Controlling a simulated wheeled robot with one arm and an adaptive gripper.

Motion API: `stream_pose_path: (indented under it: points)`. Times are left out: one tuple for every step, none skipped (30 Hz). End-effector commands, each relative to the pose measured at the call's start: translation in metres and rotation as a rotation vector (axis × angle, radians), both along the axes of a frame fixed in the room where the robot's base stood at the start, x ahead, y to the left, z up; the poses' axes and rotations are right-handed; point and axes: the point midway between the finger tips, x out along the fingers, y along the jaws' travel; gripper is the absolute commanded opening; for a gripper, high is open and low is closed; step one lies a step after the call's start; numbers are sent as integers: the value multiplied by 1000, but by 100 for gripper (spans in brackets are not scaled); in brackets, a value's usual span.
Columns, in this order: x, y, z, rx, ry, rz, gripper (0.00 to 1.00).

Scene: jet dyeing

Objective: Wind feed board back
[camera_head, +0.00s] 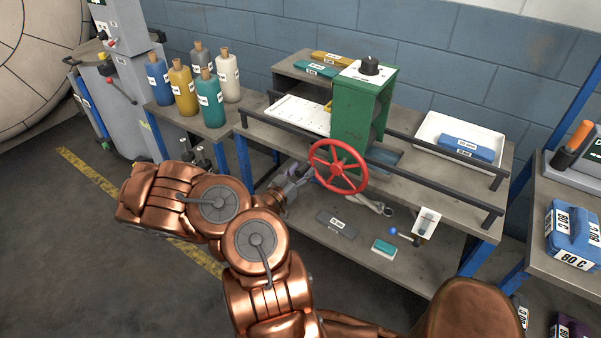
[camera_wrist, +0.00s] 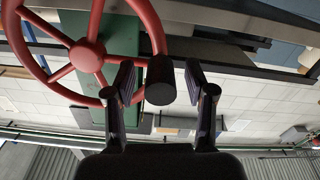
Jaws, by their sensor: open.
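The red handwheel (camera_head: 338,166) is on the front of the green machine housing (camera_head: 354,110); the wrist view shows its spoked rim (camera_wrist: 89,55) at upper left. A dark cylindrical crank handle (camera_wrist: 160,80) stands out from the rim. My gripper (camera_wrist: 158,84) is open, with one finger on each side of this handle and gaps seen between. In the head view my gripper (camera_head: 306,181) is at the wheel's lower left, its fingers partly hidden. A white board (camera_head: 297,114), likely the feed board, lies left of the housing by the dark rails.
Dark rails (camera_head: 430,182) run along the bench's front. A white tray (camera_head: 435,130) holds a blue block (camera_head: 466,147) at the right. Several bottles (camera_head: 182,87) stand at left. The lower shelf bears a wrench (camera_head: 372,203) and a blue-knobbed lever (camera_head: 396,232). Open floor lies at left.

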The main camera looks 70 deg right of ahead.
Motion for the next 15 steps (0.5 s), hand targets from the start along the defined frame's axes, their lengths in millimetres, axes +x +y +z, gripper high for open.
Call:
stream_pose_path:
  points:
    - [0,0,0,0,0,-1,55]
    - [0,1,0,0,0,0,55]
    - [0,1,0,0,0,0,55]
    - [1,2,0,0,0,0,55]
    - [1,4,0,0,0,0,55]
    - [2,6,0,0,0,1,55]
    - [2,8,0,0,0,2,55]
    - [3,10,0,0,0,2,55]
    - [4,13,0,1,1,2,55]
    - [5,15,0,1,1,3,55]
    - [6,18,0,0,1,4,55]
    - [6,22,0,0,1,3,55]
    - [7,25,0,-1,1,4,55]
    - [7,28,0,-1,1,4,55]
    - [8,31,0,-1,1,4,55]
